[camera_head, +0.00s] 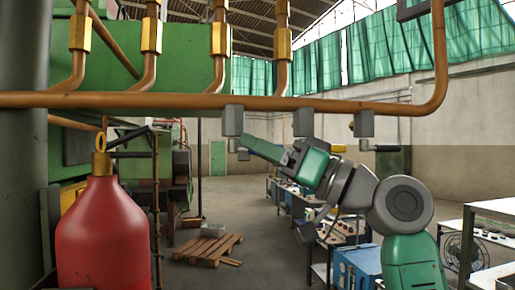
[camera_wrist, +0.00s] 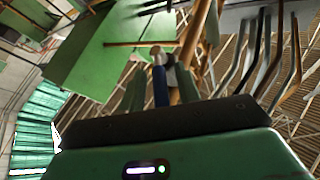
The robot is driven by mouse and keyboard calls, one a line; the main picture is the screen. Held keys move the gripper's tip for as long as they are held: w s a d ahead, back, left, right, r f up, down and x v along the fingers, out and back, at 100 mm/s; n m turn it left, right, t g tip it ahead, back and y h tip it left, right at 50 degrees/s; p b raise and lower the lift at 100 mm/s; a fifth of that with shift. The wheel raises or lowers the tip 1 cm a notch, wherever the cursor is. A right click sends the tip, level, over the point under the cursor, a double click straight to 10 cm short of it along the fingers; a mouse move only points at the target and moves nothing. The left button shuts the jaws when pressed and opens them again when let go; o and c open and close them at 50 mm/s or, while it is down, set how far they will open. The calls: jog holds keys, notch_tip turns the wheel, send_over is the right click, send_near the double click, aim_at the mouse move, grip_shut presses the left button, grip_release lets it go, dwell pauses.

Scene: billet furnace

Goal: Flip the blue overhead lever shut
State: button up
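The blue lever (camera_wrist: 161,87) shows in the wrist view as a short blue handle with a pale, rounded joint at its far end. It lies between the two green fingers of my gripper (camera_wrist: 161,92), which stand apart with the handle between them; I see no clear grip on it. In the head view my gripper (camera_head: 246,142) reaches up to the left grey valve block (camera_head: 232,119) under the copper pipe (camera_head: 330,103). The blue handle cannot be made out there, as my gripper covers that place.
A red cylinder (camera_head: 100,235) stands at the left front. A pallet (camera_head: 208,247) lies on the floor.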

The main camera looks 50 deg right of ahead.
jog(key=b+v, duration=0.3)
jog(key=v, duration=0.5)
jog(key=shift+w+a, duration=0.1)
jog(key=shift+w, duration=0.05)
